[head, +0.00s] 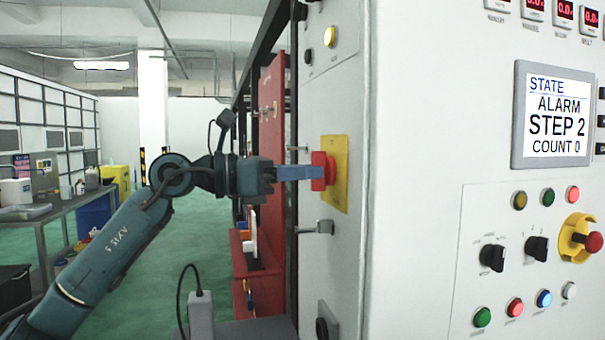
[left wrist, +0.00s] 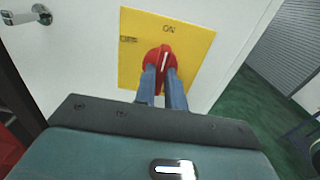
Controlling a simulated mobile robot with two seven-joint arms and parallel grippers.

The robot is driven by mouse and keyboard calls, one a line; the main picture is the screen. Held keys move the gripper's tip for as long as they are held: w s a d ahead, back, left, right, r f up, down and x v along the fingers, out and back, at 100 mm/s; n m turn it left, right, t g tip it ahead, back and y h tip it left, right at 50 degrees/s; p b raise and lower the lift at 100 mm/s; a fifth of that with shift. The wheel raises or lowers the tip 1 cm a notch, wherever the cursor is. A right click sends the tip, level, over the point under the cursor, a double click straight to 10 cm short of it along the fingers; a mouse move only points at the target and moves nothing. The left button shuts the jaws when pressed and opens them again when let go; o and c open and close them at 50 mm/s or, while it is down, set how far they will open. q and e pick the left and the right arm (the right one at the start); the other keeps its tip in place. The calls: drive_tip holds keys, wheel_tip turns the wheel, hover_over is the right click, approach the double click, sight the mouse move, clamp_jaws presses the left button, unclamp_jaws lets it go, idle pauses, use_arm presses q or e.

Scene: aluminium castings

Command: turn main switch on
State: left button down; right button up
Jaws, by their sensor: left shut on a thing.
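The main switch is a red knob (head: 320,171) on a yellow plate (head: 341,146) on the side of the grey cabinet. The left wrist view shows the red knob (left wrist: 161,55) and the yellow plate (left wrist: 195,50), with ON marked at the top and OFF at the left. The knob's white line points up towards ON. My left gripper (head: 312,172) reaches in from the left and is shut on the knob. In the left wrist view its two blue fingers (left wrist: 163,76) lie on either side of the knob. My right gripper is out of view.
The cabinet (head: 415,150) fills the right; its screen (head: 558,115) reads ALARM, STEP 2, COUNT 0. A metal door handle (head: 318,227) sticks out below the switch. A red panel (head: 271,150) stands behind the gripper. A workbench (head: 45,212) is far left, with green floor between.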

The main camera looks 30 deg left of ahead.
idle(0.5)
use_arm(q)
drive_tip(key=c, duration=1.5)
unclamp_jaws()
drive_tip(key=shift+o, duration=0.2)
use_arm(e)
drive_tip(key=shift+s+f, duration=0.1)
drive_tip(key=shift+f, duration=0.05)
